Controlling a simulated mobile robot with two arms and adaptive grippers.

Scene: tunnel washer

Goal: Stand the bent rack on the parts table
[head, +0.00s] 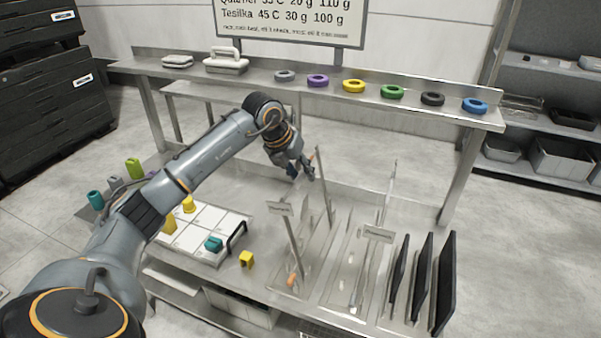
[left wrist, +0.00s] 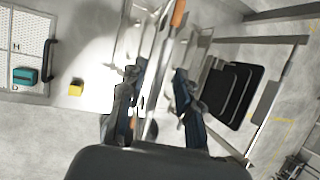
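Two metal rack frames with upright posts and small label plates stand on the steel table (head: 338,190): a left one (head: 292,245) and a right one (head: 357,290). The left one's posts lean; I cannot tell for sure which is the bent rack. Orange pieces show near the left one, at its front foot and beside its rear post. My left gripper (head: 302,172) is just left of that rear post's top. In the left wrist view, its fingers (left wrist: 156,98) are apart, with thin metal showing between or beyond them; contact is unclear. My right gripper is not in view.
Black panels (head: 422,278) stand at the table's right end. A white tray (head: 232,212) with yellow and teal pieces and a black handle is at left; a yellow block (head: 247,259) lies beside it. Coloured rings line the rear shelf (head: 260,75).

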